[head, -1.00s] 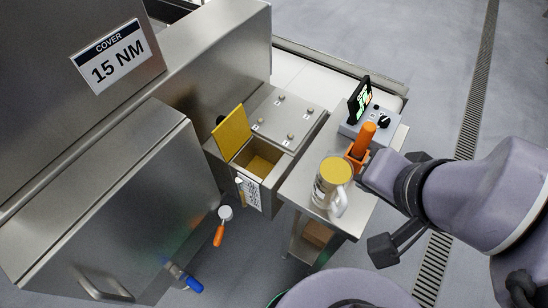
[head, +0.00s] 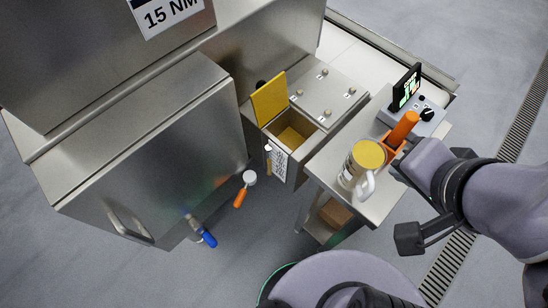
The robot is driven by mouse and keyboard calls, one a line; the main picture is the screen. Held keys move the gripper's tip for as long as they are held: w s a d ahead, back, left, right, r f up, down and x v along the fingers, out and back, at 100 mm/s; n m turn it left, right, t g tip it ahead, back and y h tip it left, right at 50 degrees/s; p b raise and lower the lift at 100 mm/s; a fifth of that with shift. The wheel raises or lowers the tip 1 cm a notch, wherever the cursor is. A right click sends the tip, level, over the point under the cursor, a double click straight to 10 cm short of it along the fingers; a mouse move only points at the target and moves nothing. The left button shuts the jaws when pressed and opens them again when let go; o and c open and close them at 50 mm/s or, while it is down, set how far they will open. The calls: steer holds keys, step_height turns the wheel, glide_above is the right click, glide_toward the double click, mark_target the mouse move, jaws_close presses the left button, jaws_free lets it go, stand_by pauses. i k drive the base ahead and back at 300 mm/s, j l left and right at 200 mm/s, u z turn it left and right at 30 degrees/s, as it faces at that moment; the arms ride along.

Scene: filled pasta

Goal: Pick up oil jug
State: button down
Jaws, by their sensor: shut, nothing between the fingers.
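The oil jug (head: 359,169) is a white jug with a yellow top, a label and a white handle on its right side. It stands upright on the small steel side table (head: 380,207). My arm comes in from the right, and its wrist is just right of the jug, beside the orange holder. My gripper (head: 400,172) is mostly hidden behind the wrist; only a dark bit shows near the jug's handle. It holds nothing, and the jug stands apart from it as far as I can tell.
An orange-handled tool in an orange holder (head: 391,142) stands right behind the jug. A control box with a screen (head: 417,116) is at the table's back. Left is an open bin with a raised yellow lid (head: 269,98). A large steel machine (head: 150,150) fills the left.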

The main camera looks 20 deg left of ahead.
mark_target(368, 156)
steer(key=k+j+u, duration=0.2)
steer(key=u, duration=0.25)
steer(key=k+j+u, duration=0.25)
steer(key=u, duration=0.2)
